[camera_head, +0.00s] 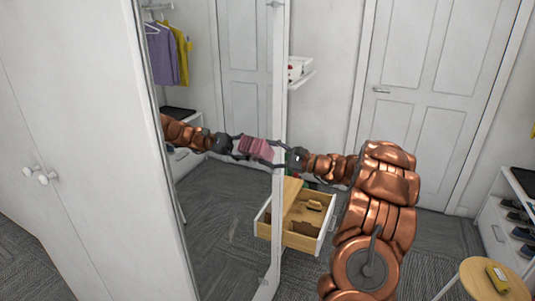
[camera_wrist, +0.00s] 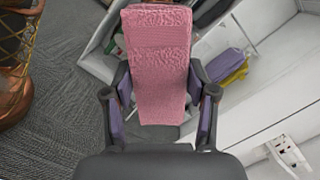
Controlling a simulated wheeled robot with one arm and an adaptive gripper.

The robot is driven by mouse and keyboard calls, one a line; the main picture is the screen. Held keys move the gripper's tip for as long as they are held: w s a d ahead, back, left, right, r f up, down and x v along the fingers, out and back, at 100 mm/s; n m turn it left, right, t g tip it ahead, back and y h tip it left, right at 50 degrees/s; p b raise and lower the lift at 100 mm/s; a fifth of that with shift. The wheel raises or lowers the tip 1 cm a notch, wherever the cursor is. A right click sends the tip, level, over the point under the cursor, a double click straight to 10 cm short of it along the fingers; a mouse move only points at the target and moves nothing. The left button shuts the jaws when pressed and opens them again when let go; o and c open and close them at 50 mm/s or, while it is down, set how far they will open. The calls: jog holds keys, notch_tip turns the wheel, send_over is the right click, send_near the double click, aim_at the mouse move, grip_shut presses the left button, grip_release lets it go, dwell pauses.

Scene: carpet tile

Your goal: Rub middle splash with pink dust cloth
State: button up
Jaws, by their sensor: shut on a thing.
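My gripper (camera_head: 268,151) is shut on a folded pink dust cloth (camera_head: 261,148) and holds it against or very close to a tall mirror (camera_head: 215,235) on the wardrobe door. In the wrist view the cloth (camera_wrist: 157,62) stands up between the two fingers (camera_wrist: 158,105). The mirror reflects my arm, gripper and cloth, so the cloth and its reflection run together, and I cannot tell whether they touch the glass. A faint pale mark shows low on the mirror, but I cannot make out a middle splash; the cloth may hide it.
A white wardrobe (camera_head: 75,120) with round knobs stands left. An open wooden drawer (camera_head: 305,240) juts out below my arm. Carpet is open at the right centre.

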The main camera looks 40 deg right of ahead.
jog(key=shift+w+d+r+p, duration=0.15)
jog(key=shift+w+d+p, duration=0.2)
jog(key=shift+d, duration=0.25)
jog(key=shift+w+d, duration=0.3)
jog(key=shift+d, duration=0.2)
jog(key=shift+s, duration=0.1)
jog(key=shift+s+a+f+b, duration=0.1)
jog(key=shift+a+f+b, duration=0.1)
jog(key=shift+b, duration=0.15)
jog(key=shift+s+a+b, duration=0.5)
jog(key=shift+a+b, duration=0.25)
jog(key=shift+a, duration=0.15)
jog(key=shift+s+a+b, duration=0.45)
jog(key=shift+a+b, duration=0.25)
jog(key=shift+a, duration=0.2)
jog(key=shift+s+a+b, duration=0.4)
jog(key=shift+a, duration=0.2)
jog(key=shift+s+a+b, duration=0.35)
jog(key=shift+a, duration=0.2)
jog(key=shift+a, duration=0.1)
